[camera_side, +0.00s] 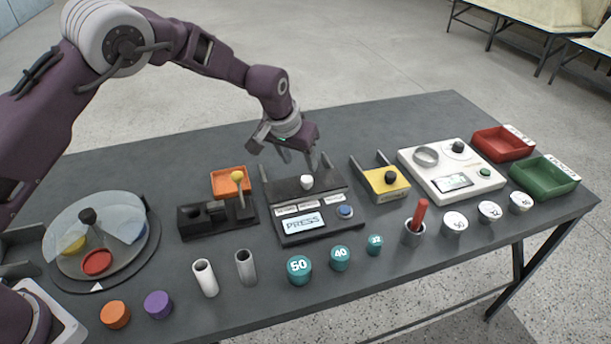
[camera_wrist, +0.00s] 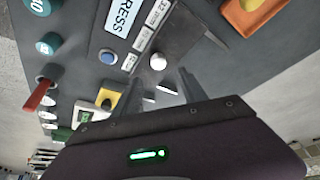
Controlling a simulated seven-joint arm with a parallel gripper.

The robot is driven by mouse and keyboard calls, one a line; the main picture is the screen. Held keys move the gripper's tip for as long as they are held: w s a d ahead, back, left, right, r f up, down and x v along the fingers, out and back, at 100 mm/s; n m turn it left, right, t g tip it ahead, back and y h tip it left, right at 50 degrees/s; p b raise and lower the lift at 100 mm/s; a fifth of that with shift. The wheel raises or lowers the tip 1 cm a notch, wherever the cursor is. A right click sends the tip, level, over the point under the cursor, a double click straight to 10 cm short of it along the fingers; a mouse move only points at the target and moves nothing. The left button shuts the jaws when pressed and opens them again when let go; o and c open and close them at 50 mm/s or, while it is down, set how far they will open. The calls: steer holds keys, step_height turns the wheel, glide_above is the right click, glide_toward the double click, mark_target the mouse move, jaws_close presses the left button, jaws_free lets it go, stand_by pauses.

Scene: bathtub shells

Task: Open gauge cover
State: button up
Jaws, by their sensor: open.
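No part is labelled as a gauge cover, so I cannot tell for sure which one it is. The black press unit (camera_side: 321,232) at the table's middle has a screen reading PRESS, a blue button (camera_side: 345,211) and a dark upper plate with a white round knob (camera_side: 307,182). The knob also shows in the wrist view (camera_wrist: 158,62). My gripper (camera_side: 291,160) is open and empty, above and behind this knob, apart from it. In the wrist view its fingers (camera_wrist: 168,86) point toward the plate beside the knob. A yellow block with a black knob (camera_side: 390,177) stands right of the press.
A clear-domed turntable (camera_side: 97,262) stands at the left. An orange tray (camera_side: 231,181) is left of the press. A white panel (camera_side: 450,172) with a ring, dial and screen is at the right, near red (camera_side: 503,143) and green bins (camera_side: 545,176). Several tubes and cylinders line the front.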

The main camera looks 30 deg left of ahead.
mark_target(306, 178)
steer(key=x, duration=0.8)
steer(key=shift+d+f, duration=0.1)
steer(key=shift+c, duration=0.2)
jaws_close()
stand_by(0.9)
